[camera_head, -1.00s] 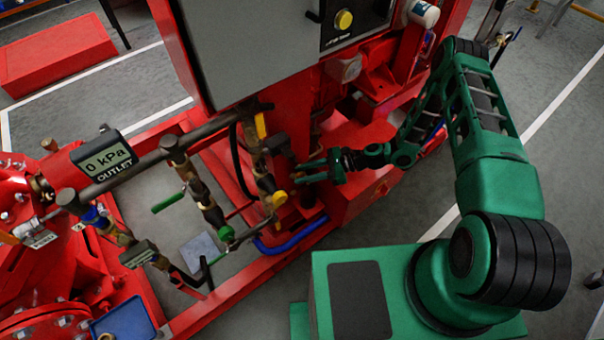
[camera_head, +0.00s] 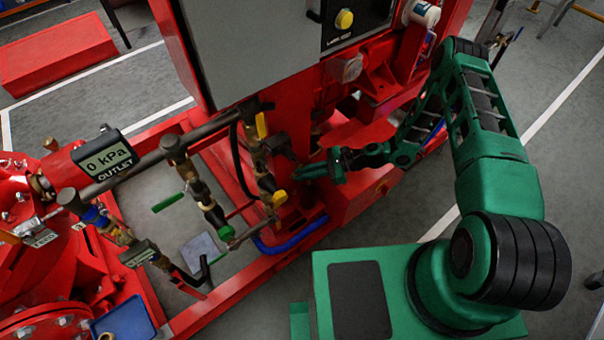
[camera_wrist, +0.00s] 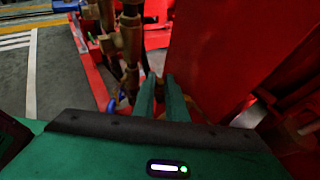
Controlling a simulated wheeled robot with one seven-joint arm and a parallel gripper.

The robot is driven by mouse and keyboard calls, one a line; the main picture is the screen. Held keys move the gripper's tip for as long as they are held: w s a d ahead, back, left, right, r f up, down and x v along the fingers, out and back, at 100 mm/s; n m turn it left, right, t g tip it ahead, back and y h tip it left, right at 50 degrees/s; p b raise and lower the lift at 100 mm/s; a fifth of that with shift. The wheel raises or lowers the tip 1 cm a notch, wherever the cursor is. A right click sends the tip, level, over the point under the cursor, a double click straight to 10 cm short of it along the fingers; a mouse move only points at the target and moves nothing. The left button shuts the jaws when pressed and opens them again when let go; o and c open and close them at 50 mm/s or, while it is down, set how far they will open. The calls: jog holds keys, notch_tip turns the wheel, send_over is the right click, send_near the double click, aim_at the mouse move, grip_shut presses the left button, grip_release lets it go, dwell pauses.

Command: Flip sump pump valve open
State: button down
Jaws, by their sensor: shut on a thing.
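Brass valves sit on the dark pipework left of my gripper (camera_head: 298,172) in the head view. One has a yellow handle (camera_head: 279,198) just below left of the fingertips, and another yellow handle (camera_head: 261,125) stands higher up. Which one is the sump pump valve I cannot tell. My gripper is shut on a small part that its fingers hide. In the wrist view the green fingers (camera_wrist: 161,82) reach forward, close together, just right of a brass vertical pipe (camera_wrist: 131,45).
A green handle (camera_head: 168,202) is farther left, near the gauge reading 0 kPa (camera_head: 105,157). A blue hose (camera_head: 290,238) runs below the valves. A grey cabinet (camera_head: 255,45) stands above, and a red panel (camera_wrist: 225,50) is close right of the fingers.

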jog(key=shift+d, duration=0.1)
jog(key=n+g, duration=0.1)
jog(key=g, duration=0.1)
jog(key=d+n+g, duration=0.1)
jog(key=n+g, duration=0.1)
jog(key=d+n+g+h, duration=0.1)
jog(key=n, duration=0.1)
jog(key=shift+w+g, duration=0.4)
jog(key=shift+w+d+n+g+h, duration=0.25)
jog(key=shift+n+g+h, duration=0.3)
jog(key=shift+n+g, duration=0.3)
jog(key=shift+w+d+n+g+h, duration=0.2)
jog(key=shift+n+g+h, duration=0.4)
jog(key=shift+n+g, duration=0.25)
jog(key=shift+w+d+n+g+h, duration=0.25)
jog(key=shift+n+g+h, duration=0.4)
jog(key=shift+n, duration=0.25)
jog(key=c, duration=1.8)
grip_release()
jog(key=shift+o, duration=0.2)
